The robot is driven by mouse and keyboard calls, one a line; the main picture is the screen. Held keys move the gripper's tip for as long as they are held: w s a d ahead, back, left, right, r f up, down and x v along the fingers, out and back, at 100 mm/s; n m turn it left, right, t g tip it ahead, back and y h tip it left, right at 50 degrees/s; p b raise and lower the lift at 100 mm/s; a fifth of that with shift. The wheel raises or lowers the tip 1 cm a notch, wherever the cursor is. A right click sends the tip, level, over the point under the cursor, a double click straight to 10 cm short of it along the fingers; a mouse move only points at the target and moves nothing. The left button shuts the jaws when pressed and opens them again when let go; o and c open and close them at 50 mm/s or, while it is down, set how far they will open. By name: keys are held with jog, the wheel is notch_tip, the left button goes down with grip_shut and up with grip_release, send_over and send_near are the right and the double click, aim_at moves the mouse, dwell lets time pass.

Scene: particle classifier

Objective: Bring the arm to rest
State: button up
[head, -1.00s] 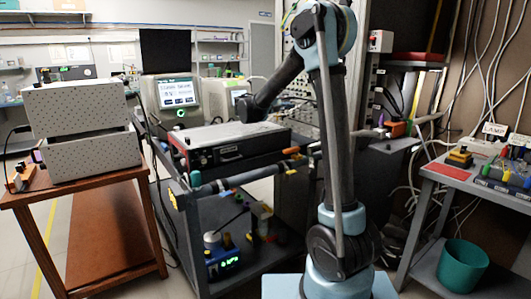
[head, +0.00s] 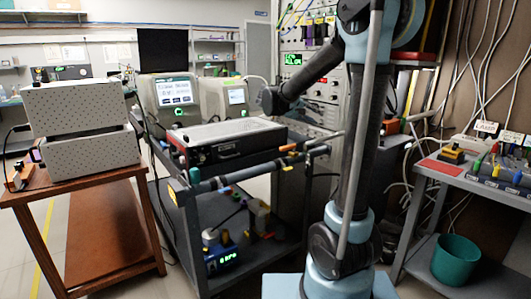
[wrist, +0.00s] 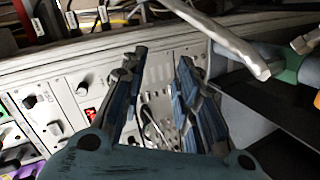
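My arm (head: 355,150) stands upright on its blue base in the middle right of the head view. It bends near the top edge, and a dark link (head: 312,75) slopes down left to a rounded end above the cart. The fingers of my gripper cannot be made out in the head view. In the wrist view my gripper (wrist: 160,75) has its two blue-grey fingers spread apart with nothing between them. A pale instrument panel (wrist: 60,95) with knobs and a red display lies behind the fingers.
A cart (head: 190,215) carries a dark instrument case (head: 225,142) near my arm. An instrument rack (head: 310,60) stands behind it. A wooden table (head: 95,190) with grey boxes is at left, a grey bench (head: 480,185) at right with a teal bin (head: 455,260). Cables hang at right.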

jog(key=s+d+f+g+y, duration=0.1)
jog(key=s+d+f+y, duration=0.1)
jog(key=s+f, duration=0.35)
jog(key=s+d+f+m+g+y, duration=0.1)
jog(key=s+d+f, duration=0.1)
jog(key=s, duration=0.7)
jog(key=s+d+f+g+y, duration=0.2)
jog(key=s+f, duration=0.2)
jog(key=s, duration=0.3)
jog(key=s+a+f+y, duration=0.3)
jog(key=s+f, duration=0.3)
jog(key=s, duration=0.2)
jog(key=s+a+f+m+y, duration=0.1)
jog(key=s+a+f+y, duration=0.2)
jog(key=s+f, duration=0.3)
jog(key=s+a, duration=0.1)
jog(key=s, duration=0.2)
jog(key=shift+f+g+y, duration=0.3)
jog(key=shift+f+g, duration=0.1)
jog(key=shift+w+a, duration=0.1)
jog(key=shift+w+f, duration=0.2)
jog(key=shift+w, duration=0.25)
